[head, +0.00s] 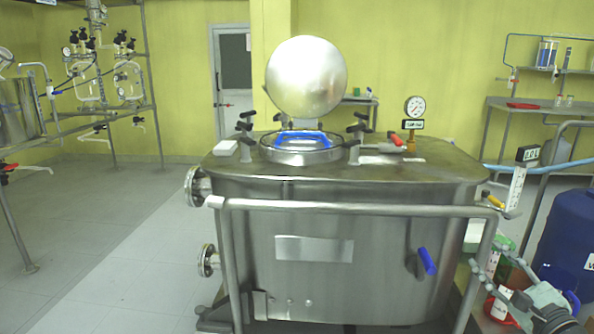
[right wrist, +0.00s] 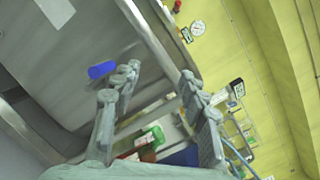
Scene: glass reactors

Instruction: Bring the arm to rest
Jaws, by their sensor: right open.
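My right gripper (head: 490,256) is at the lower right of the head view, beside the right end of the steel vessel. In the right wrist view its two fingers (right wrist: 158,76) are spread apart, with nothing held between them. My left gripper is in neither view. The steel vessel (head: 250,200) stands in the middle, its round lid (head: 306,77) raised above the hatch. A blue-handled valve (head: 427,261) on its front also shows in the right wrist view (right wrist: 102,70).
A tubular rail (head: 350,210) runs across the vessel's front, close to my right arm. A blue drum (head: 570,240) and a red-and-white container (head: 500,306) stand near the gripper at right. A shelf (head: 525,104) is at the back right. Floor at left is clear.

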